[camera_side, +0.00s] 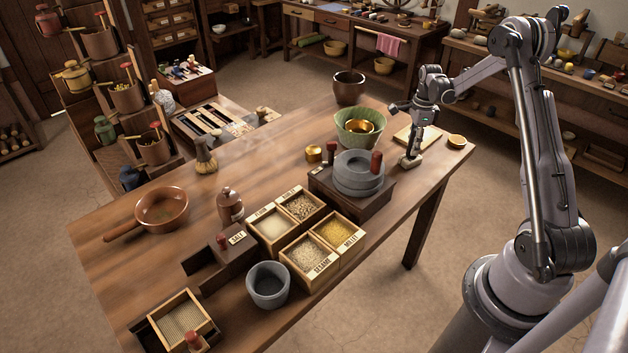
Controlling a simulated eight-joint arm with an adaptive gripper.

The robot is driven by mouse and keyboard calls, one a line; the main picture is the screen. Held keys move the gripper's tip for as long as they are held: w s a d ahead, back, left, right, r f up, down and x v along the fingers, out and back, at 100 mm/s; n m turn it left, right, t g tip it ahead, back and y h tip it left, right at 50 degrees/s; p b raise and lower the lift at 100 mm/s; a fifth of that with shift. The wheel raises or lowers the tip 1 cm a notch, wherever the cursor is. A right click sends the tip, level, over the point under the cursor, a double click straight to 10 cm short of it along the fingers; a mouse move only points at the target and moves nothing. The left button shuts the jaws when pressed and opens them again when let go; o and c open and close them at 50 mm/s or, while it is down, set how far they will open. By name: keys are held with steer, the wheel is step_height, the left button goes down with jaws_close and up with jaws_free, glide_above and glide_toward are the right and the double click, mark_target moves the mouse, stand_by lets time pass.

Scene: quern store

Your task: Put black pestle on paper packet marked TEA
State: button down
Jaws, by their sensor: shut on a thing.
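My gripper (416,132) is at the far right part of the table, pointing down. It is shut on a slim, dark, upright thing that looks like the black pestle (412,149); the jaws partly hide it, and it is small in this view. Its lower end is at a small pale grey-green item (411,162) lying on the table, which may be the paper packet. I cannot read TEA on it, and I cannot tell whether the two touch.
A green ribbed bowl (361,138) holding a brass bowl and a grey stone quern (359,178) stand left. Grain boxes (271,246) fill the nearer middle.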

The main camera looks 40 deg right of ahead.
steer(key=shift+f, duration=0.1)
steer(key=c, duration=1)
jaws_free()
steer(key=shift+o, duration=0.2)
step_height(320, 180, up, 12)
steer(key=shift+r, duration=0.1)
steer(key=a+r+n+t, duration=0.1)
steer(key=a+r+n, duration=0.25)
steer(key=a, duration=0.35)
steer(key=s+a+r+n+t+h, duration=0.1)
steer(key=a+r+n, duration=0.2)
steer(key=a+n, duration=0.3)
steer(key=a+r+n+t, duration=0.1)
steer(key=a+r+n, duration=0.2)
steer(key=a, duration=0.5)
steer(key=s+a+f+n+t, duration=0.1)
steer(key=s+a+n+t, duration=0.1)
steer(key=s+a+n, duration=0.3)
steer(key=s+a+f+n+t+y, duration=0.1)
steer(key=s+a+n+t, duration=0.1)
steer(key=s+a+n, duration=0.3)
steer(key=a+n, duration=0.4)
steer(key=a, duration=0.1)
steer(key=shift+s+f, duration=0.15)
steer(key=shift+f, duration=0.2)
